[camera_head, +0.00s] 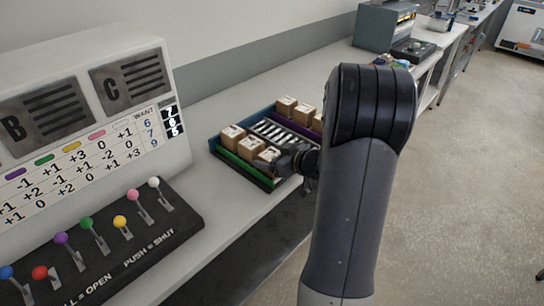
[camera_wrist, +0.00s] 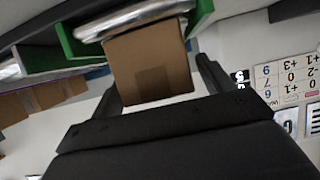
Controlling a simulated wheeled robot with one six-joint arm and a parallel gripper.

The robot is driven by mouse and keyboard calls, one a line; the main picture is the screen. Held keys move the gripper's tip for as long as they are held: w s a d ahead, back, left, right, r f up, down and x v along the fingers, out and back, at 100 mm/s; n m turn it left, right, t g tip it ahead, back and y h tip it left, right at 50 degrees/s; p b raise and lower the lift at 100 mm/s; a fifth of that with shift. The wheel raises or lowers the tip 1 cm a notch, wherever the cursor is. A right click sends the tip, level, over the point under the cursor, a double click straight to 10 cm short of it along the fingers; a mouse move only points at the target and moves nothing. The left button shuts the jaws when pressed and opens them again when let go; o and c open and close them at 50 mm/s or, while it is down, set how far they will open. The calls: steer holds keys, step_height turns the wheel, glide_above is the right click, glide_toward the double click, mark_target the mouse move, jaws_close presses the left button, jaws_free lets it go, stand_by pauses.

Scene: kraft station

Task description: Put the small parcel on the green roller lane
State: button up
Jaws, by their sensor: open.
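A brown cardboard parcel (camera_wrist: 150,65) sits between the two spread fingers of my gripper (camera_wrist: 158,78) in the wrist view. Its far end meets a metal roller and a green rail (camera_wrist: 76,44). I cannot tell if the fingers touch it. I cannot tell which parcel is the small one.
Several parcels (camera_head: 286,106) stand in the far row, past bare metal rollers (camera_head: 272,131). A lever panel (camera_head: 110,240) and a lettered board (camera_head: 85,120) stand at left. My arm hides part of the bench at right.

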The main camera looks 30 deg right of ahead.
steer(key=shift+r, duration=0.1)
steer(key=shift+s+d+r, duration=0.1)
steer(key=shift+s+r, duration=0.05)
steer(key=shift+s, duration=0.05)
steer(key=v, duration=1.1)
steer(key=shift+s+p, duration=0.25)
steer(key=shift+p, duration=0.2)
